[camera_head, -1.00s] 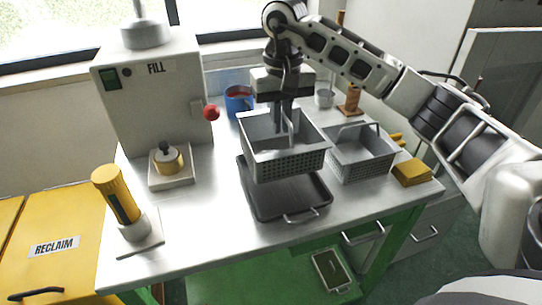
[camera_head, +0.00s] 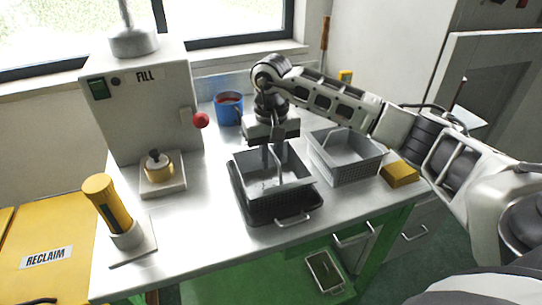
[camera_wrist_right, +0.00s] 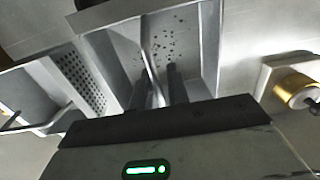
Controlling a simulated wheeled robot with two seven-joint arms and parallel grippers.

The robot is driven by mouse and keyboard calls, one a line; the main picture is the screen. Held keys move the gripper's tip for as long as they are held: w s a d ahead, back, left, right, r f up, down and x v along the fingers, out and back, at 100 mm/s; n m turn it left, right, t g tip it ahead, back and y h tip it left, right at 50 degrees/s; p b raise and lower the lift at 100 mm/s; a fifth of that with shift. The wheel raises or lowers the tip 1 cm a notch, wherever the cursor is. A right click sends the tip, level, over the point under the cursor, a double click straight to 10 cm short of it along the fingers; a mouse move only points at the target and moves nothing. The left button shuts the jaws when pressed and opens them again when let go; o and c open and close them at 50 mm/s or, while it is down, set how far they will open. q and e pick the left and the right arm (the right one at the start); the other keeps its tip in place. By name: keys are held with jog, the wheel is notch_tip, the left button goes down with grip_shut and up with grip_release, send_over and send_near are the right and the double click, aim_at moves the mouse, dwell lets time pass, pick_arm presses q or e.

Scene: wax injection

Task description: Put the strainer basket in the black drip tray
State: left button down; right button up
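The grey strainer basket (camera_head: 262,185) sits upright within the black drip tray (camera_head: 268,215), whose rim shows at the left and front. Its perforated floor and thin handle also show in the right wrist view (camera_wrist_right: 205,45). My right gripper (camera_head: 274,160) points down over the basket. In the right wrist view its two fingers (camera_wrist_right: 157,88) stand apart, one on each side of the handle, with gaps visible; it looks open around the handle. Whether the basket's underside rests fully on the tray floor is hidden. My left gripper is not in view.
A second grey basket (camera_head: 347,168) stands close to the right, with a yellow block (camera_head: 400,173) beyond it. The FILL machine (camera_head: 146,110), a blue mug (camera_head: 229,107) and a yellow cylinder tool (camera_head: 113,205) stand left and behind.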

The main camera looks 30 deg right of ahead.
jog(key=shift+o, duration=0.6)
jog(key=shift+r, duration=0.1)
notch_tip(320, 180, up, 12)
jog(key=b, duration=0.1)
jog(key=shift+d, duration=0.15)
